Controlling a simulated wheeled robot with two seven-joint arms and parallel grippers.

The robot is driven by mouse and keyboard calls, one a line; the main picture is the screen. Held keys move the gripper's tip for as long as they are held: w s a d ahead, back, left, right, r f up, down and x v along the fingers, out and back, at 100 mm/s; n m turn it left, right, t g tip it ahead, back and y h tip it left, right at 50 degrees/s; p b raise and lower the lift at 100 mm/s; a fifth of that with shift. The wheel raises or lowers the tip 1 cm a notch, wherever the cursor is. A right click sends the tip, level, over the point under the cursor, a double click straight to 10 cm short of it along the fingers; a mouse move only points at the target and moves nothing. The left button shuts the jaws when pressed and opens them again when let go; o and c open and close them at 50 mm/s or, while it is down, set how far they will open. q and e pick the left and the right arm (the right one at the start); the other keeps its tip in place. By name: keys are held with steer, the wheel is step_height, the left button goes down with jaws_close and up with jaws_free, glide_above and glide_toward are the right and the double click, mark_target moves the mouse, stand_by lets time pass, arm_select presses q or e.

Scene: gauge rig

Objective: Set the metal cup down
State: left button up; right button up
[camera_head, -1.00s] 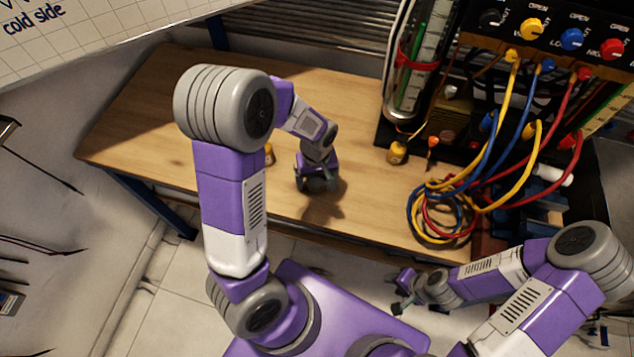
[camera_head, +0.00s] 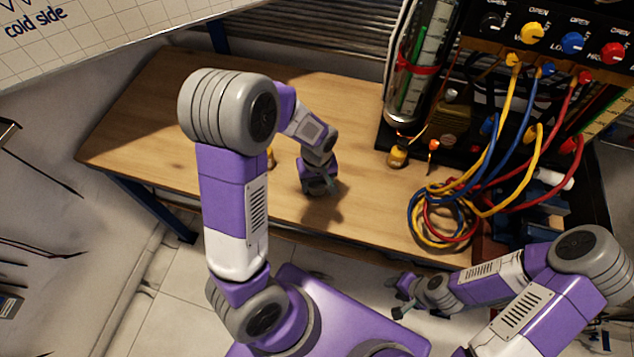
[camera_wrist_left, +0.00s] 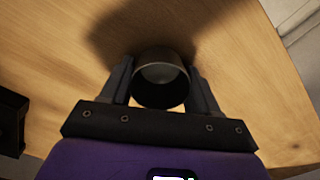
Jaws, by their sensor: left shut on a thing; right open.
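The metal cup (camera_wrist_left: 160,80) shows in the left wrist view as a dark round cup with its open mouth toward the camera. My left gripper (camera_wrist_left: 160,88) is shut on it, one finger at each side. In the head view my left gripper (camera_head: 320,188) is over the front middle of the wooden table (camera_head: 140,130), and the cup is mostly hidden there. A dark shadow lies beside the cup. I cannot tell whether its base touches the wood. My right gripper (camera_head: 400,300) is open and empty, in front of the table's edge, low at the right.
A gauge rig with coloured knobs (camera_head: 572,40) stands at the right. Coiled yellow, blue and red hoses (camera_head: 440,215) lie on the table's right part. A small yellow-capped item (camera_head: 397,157) stands before the rig. The table's left part is clear.

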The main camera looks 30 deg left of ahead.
mark_target(317, 187)
arm_select(q)
step_height(317, 187, up, 10)
steer(key=p, duration=0.3)
steer(key=w+d+f+m, duration=0.1)
steer(key=m, duration=0.1)
steer(key=d+f+m, duration=0.2)
steer(key=w+d+f+m, duration=0.1)
steer(key=f+m, duration=0.1)
steer(key=m, duration=0.1)
steer(key=shift+w+d+f, duration=0.15)
steer(key=shift+w+d, duration=0.1)
steer(key=shift+w, duration=0.1)
steer(key=shift+w+d+f+m, duration=0.1)
steer(key=shift+d+f+m, duration=0.3)
steer(key=shift+m, duration=0.3)
